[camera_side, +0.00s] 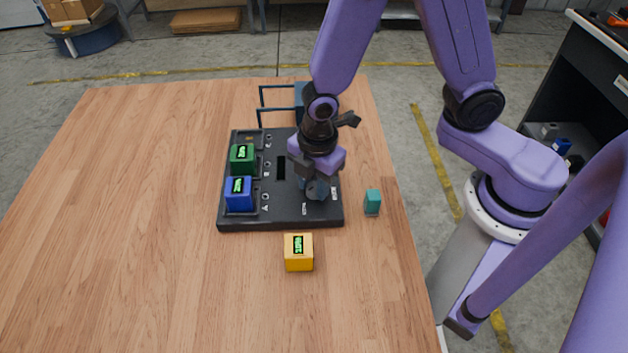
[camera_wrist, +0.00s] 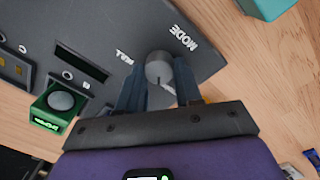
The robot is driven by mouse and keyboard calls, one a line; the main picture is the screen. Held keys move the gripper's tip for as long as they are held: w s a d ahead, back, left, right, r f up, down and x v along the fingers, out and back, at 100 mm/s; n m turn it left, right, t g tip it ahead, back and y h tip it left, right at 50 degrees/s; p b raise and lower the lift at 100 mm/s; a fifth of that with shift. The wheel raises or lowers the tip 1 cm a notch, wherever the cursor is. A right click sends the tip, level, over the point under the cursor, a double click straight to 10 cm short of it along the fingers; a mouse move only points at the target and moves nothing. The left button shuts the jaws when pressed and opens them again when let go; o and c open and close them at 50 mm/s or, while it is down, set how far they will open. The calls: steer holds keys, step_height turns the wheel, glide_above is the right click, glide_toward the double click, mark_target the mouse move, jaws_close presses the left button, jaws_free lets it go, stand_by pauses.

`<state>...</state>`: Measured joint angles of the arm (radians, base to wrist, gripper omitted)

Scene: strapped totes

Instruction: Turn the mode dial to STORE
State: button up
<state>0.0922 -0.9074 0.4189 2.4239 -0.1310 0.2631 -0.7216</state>
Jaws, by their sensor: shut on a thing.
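The mode dial (camera_side: 318,189) is a grey round knob near the right side of a black panel (camera_side: 235,222). In the wrist view the dial (camera_wrist: 158,68) sits between the two fingers of my gripper (camera_wrist: 160,88), which is shut on it. In the side view my gripper (camera_side: 313,183) reaches down over the dial and partly hides it. I cannot read a STORE mark, and the dial's pointer direction is unclear.
A green block (camera_side: 242,158) and a blue block (camera_side: 238,194) sit in bays at the panel's left. A yellow block (camera_side: 298,253) stands in front of the panel, a teal block (camera_side: 372,202) to its right. A dark-framed object (camera_side: 274,96) is behind. The table's left is clear.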

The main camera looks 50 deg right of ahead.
steer(key=shift+n, duration=2)
steer(key=o, duration=1)
steer(key=shift+o, duration=0.2)
step_height(320, 180, up, 18)
steer(key=shift+s+d+f, duration=0.2)
steer(key=shift+s+f, duration=0.05)
steer(key=shift+s, duration=0.2)
steer(key=s+d+f+m, duration=0.3)
steer(key=s+d+m, duration=0.7)
steer(key=s, duration=0.4)
steer(key=shift+d, duration=0.55)
